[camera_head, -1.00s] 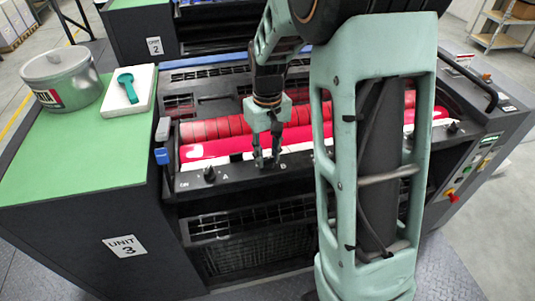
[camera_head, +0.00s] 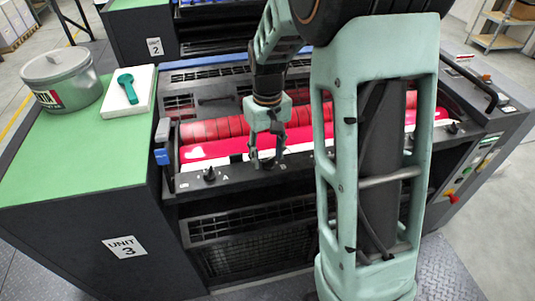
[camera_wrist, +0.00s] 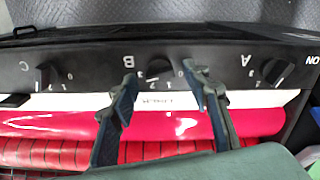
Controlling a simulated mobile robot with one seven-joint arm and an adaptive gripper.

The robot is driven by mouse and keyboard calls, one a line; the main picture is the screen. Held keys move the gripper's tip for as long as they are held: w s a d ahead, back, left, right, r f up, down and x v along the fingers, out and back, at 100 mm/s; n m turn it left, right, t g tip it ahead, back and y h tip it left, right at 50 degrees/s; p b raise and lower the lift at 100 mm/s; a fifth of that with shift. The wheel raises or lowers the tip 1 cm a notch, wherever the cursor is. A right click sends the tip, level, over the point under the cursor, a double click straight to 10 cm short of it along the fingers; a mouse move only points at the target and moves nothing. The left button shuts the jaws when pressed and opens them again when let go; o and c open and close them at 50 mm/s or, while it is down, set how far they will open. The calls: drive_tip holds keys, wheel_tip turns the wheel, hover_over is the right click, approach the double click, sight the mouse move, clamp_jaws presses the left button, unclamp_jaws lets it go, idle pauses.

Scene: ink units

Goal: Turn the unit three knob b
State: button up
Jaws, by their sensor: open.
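Unit three's black control strip (camera_head: 235,175) runs along the front of the press. Knob B (camera_wrist: 158,70) is a dark pointer knob beside the white letter B in the wrist view. My gripper (camera_head: 267,164) is open, with its fingers pointing at the strip. In the wrist view my gripper (camera_wrist: 158,78) has one finger on each side of knob B, with gaps visible. I cannot tell how far the tips are from the strip. Knob A (camera_wrist: 272,70) is to the right in the wrist view and knob C (camera_wrist: 45,75) to the left.
Red rollers (camera_head: 205,131) and a glossy red ink band (camera_wrist: 60,123) lie just behind the strip. The green top (camera_head: 100,160) holds an ink tin (camera_head: 62,80) and a teal tool (camera_head: 128,88) on a white pad.

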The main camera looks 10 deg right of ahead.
sight(268, 159)
wheel_tip(268, 159, up, 12)
drive_tip(key=shift+f, duration=0.15)
idle(0.5)
